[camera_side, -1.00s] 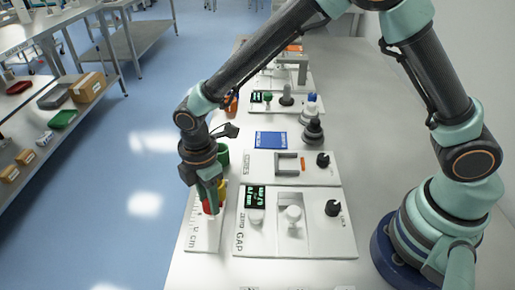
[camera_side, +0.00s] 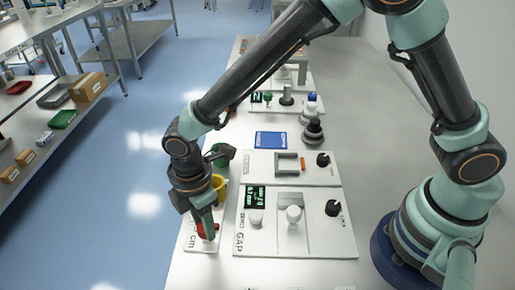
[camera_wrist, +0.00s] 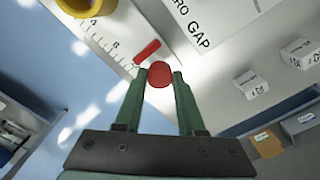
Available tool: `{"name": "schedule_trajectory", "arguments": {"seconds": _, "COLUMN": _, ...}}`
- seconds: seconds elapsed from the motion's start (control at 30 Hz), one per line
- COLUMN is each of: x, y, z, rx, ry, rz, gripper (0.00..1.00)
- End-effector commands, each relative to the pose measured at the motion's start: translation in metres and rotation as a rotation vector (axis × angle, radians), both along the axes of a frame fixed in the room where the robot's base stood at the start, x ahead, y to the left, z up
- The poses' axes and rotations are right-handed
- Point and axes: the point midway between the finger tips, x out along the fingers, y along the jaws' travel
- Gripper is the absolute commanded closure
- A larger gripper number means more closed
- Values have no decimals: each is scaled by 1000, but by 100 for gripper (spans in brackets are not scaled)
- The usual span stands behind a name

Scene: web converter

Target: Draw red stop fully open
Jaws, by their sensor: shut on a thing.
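The red stop (camera_side: 207,231) is at the near end of the white scale strip marked in cm (camera_side: 190,240) in the side view. In the wrist view, its red bar (camera_wrist: 147,52) lies beyond the scale's 6 and its round red knob (camera_wrist: 159,76) is between my fingertips. My gripper (camera_side: 206,224) points down over the strip and is shut on the red knob. It also shows in the wrist view (camera_wrist: 160,78). My fingers partly hide the stop in the side view.
A yellow ring-like part (camera_side: 220,187) and a green one (camera_side: 221,155) stand farther back along the strip. The GAP panel (camera_side: 265,242) with a display and knobs lies just right. The table edge and a drop to the floor are on the left.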

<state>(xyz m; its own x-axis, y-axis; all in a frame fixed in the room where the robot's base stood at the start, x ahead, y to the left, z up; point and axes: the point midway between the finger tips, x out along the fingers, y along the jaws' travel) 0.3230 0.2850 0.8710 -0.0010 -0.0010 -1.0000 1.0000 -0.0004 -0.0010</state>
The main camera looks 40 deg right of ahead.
Motion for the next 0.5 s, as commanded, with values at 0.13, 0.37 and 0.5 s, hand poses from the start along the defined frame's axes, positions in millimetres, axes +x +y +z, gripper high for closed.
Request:
{"name": "schedule_trajectory", "arguments": {"seconds": 0.13, "x": -10, "y": 11, "z": 1, "rx": 2, "ry": -2, "rz": 3, "gripper": 100}}
{"name": "schedule_trajectory", "arguments": {"seconds": 0.37, "x": -12, "y": 13, "z": 1, "rx": 1, "ry": -1, "rz": 5, "gripper": 100}}
{"name": "schedule_trajectory", "arguments": {"seconds": 0.5, "x": -12, "y": 13, "z": 1, "rx": 1, "ry": -1, "rz": 5, "gripper": 31}}
